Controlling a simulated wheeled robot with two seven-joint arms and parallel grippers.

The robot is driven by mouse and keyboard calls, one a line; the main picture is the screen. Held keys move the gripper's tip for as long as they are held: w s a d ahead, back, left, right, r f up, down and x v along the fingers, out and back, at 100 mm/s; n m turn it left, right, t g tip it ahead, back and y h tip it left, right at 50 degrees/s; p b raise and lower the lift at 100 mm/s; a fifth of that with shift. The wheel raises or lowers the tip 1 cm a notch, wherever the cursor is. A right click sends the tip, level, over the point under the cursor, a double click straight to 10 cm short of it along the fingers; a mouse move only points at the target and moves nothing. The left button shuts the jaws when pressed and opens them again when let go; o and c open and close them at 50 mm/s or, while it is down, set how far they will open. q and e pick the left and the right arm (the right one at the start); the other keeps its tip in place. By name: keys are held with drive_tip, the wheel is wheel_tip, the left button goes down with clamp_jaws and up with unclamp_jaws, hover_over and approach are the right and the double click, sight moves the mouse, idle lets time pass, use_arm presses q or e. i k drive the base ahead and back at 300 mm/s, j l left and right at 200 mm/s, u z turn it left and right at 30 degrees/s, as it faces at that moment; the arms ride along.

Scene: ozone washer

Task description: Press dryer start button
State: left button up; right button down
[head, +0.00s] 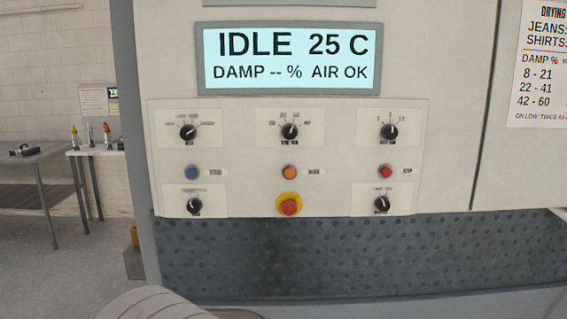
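The control panel (340,160) faces me on the front of a pale machine. A middle row holds a blue button (191,172) on the left, an orange button (289,172) in the centre and a red button (385,171) on the right. Their small labels are too blurred to read surely, so I cannot tell which one is the start button. The display (288,58) above reads "IDLE 25 C" and "DAMP -- % AIR OK". Neither gripper is in view. A pale rounded part, probably my arm, shows at the bottom edge, with nothing touching the panel.
Several black knobs sit above and below the buttons, including the top-centre knob (290,131). A red mushroom button on a yellow ring (289,205) is below the orange button. A perforated dark panel (340,255) lies underneath. A notice (540,65) hangs at right; tables (40,160) stand left.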

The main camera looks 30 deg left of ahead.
sight(190, 172)
drive_tip(key=u, duration=1.65)
